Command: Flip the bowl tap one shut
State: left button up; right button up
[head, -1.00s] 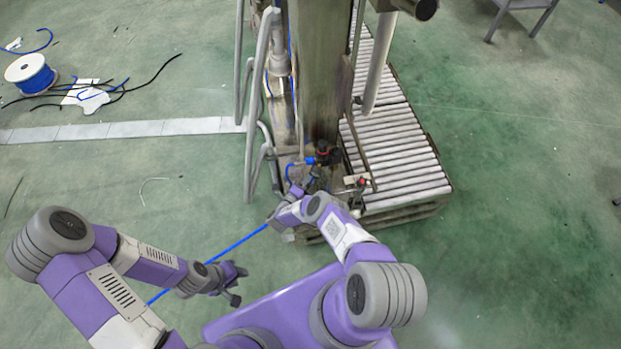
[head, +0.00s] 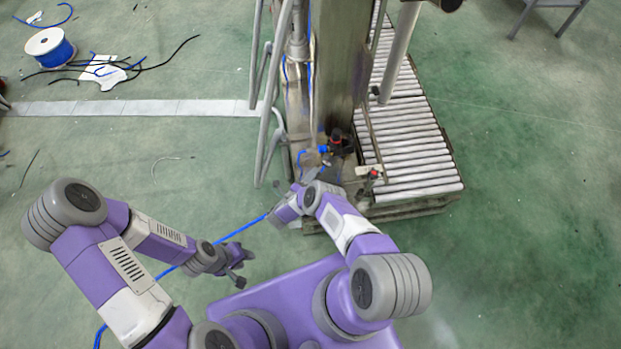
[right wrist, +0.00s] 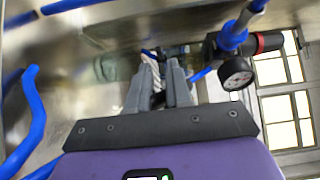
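I cannot clearly pick out the bowl tap or its lever in either view. A black regulator (head: 341,141) with a red part and blue fittings (head: 323,150) sits low on the machine's column. In the right wrist view a round gauge (right wrist: 236,74) and a blue fitting (right wrist: 233,36) show right of my fingers. My right gripper (right wrist: 159,66) has its grey fingers a little apart; small dark and pale parts show between and beyond them, with no hold visible. In the head view its tips are hard to make out beside the column. My left gripper (head: 246,268) is open and empty over the floor.
A roller conveyor (head: 414,140) stands right of the column (head: 340,70), with a red knob (head: 373,175) at its near end. Grey rails (head: 272,100) stand left. A blue hose (head: 240,229) crosses the floor. A blue reel (head: 52,48) lies far left.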

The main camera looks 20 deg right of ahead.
jog(key=shift+v, duration=1.1)
